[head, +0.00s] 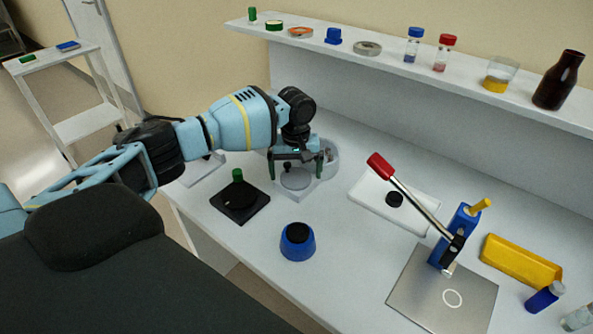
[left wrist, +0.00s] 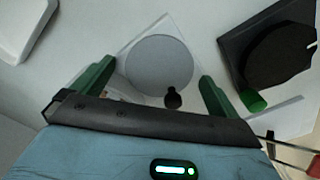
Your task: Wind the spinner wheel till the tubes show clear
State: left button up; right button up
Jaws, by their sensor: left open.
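The spinner wheel is a grey disc (head: 297,181) on a pale square base, under my left gripper. In the left wrist view the disc (left wrist: 158,60) lies between the fingers, with a small dark knob (left wrist: 173,97) at its near edge. My left gripper (head: 296,170) points down over it with its green fingers apart; its fingertips (left wrist: 158,72) are on either side of the disc and hold nothing. I cannot tell how close the fingers are to the knob. No tubes can be made out at the wheel. My right gripper is out of view.
A black square device (head: 240,212) with a green knob stands left of the wheel. A blue pot (head: 297,244) is in front. A lever press (head: 455,240) with a red-handled arm and a yellow tray (head: 520,262) are at right. The shelf (head: 380,62) behind carries bottles and lids.

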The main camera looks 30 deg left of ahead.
pick_arm(q)
jog(key=shift+f, duration=0.1)
jog(key=c, duration=1)
